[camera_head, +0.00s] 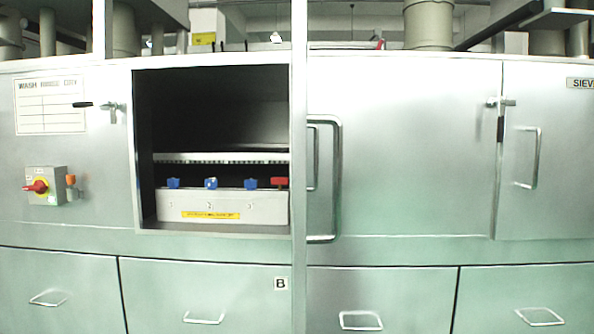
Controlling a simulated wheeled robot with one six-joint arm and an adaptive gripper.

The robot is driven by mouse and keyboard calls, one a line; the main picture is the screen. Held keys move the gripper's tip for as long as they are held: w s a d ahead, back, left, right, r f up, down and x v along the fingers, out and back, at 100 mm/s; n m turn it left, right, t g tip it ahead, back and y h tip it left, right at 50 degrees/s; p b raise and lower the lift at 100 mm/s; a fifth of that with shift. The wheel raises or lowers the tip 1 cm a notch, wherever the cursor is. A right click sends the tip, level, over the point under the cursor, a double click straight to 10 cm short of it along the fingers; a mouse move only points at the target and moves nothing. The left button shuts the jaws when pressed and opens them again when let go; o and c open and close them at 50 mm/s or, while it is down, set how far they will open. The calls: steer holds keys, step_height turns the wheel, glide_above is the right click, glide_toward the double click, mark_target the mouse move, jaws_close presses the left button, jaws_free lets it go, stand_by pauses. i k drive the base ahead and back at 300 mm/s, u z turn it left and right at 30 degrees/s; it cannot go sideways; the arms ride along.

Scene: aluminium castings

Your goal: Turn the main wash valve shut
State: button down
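A grey manifold box (222,205) sits in an open recess of the metal cabinet. Three blue valve handles (210,183) stand in a row along its top. A red handle (280,182) lies at the right end of the row, close to the recess's right side, and looks broad and level. It is the only handle there of another colour; no readable label names it as the main wash valve. A yellow label (211,215) on the box front is too small to read. My gripper is not in view.
A large bar handle (337,180) stands out right of the recess. Drawers (200,285) with pull handles run below.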

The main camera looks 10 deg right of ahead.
mark_target(280, 181)
steer(key=u, duration=0.55)
steer(key=k, duration=0.65)
steer(key=u, duration=0.75)
steer(key=i, duration=1.55)
steer(key=z, duration=0.75)
